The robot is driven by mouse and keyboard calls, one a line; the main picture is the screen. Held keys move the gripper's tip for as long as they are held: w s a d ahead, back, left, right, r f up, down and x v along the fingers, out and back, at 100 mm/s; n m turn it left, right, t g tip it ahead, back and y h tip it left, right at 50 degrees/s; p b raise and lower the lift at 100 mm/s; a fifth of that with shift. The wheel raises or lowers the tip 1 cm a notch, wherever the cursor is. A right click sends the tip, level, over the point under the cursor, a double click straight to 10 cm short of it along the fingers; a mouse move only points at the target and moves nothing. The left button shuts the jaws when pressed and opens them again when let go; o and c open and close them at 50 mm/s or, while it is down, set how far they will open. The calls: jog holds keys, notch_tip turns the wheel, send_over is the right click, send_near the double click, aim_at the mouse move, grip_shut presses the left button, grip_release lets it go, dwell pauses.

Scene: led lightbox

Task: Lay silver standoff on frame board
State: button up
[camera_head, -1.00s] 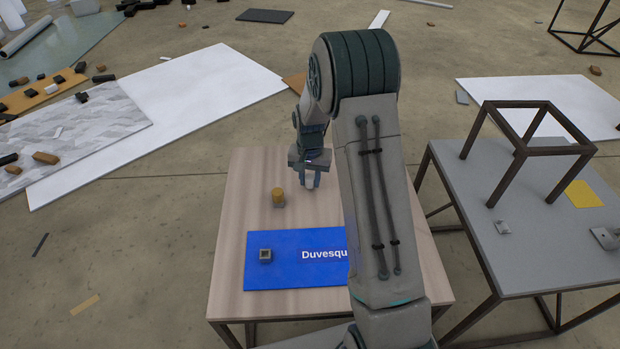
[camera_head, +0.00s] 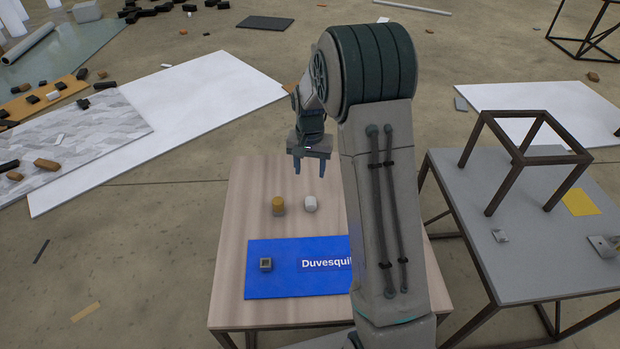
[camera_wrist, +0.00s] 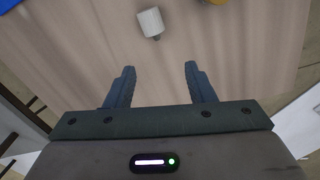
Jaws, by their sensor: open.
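A small pale silver-white cylinder (camera_head: 310,203), which looks like the silver standoff, stands on the wooden table. It also shows in the wrist view (camera_wrist: 150,22), with a grey end below it. My gripper (camera_head: 311,168) is open and empty, above and behind the cylinder. In the wrist view the fingertips (camera_wrist: 159,68) are apart with bare table between them, and the cylinder is beyond them. A blue board (camera_head: 290,282) with white lettering lies at the table's front, partly hidden by my arm. I cannot tell whether it is the frame board.
A gold-topped cylinder (camera_head: 278,204) stands just left of the pale one. A grey hollow square block (camera_head: 265,264) sits on the blue board's left part. A grey table (camera_head: 530,270) with a dark open frame (camera_head: 543,160) is at right. The wooden table's left strip is clear.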

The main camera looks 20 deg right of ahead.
jog(key=s+a+r+n, duration=0.1)
jog(key=s+r+n, duration=0.2)
jog(key=s+r, duration=0.95)
jog(key=s+n+t, duration=0.1)
jog(key=s+n, duration=0.1)
jog(key=s, duration=1.3)
jog(key=shift+a+r+t, duration=0.25)
jog(key=shift+a+t, duration=0.05)
jog(key=shift+a, duration=0.1)
notch_tip(320, 180, up, 18)
jog(key=t+p, duration=0.1)
jog(key=p, duration=1.6)
jog(key=shift+a+r, duration=0.15)
jog(key=shift+r, duration=0.1)
jog(key=shift+w, duration=0.1)
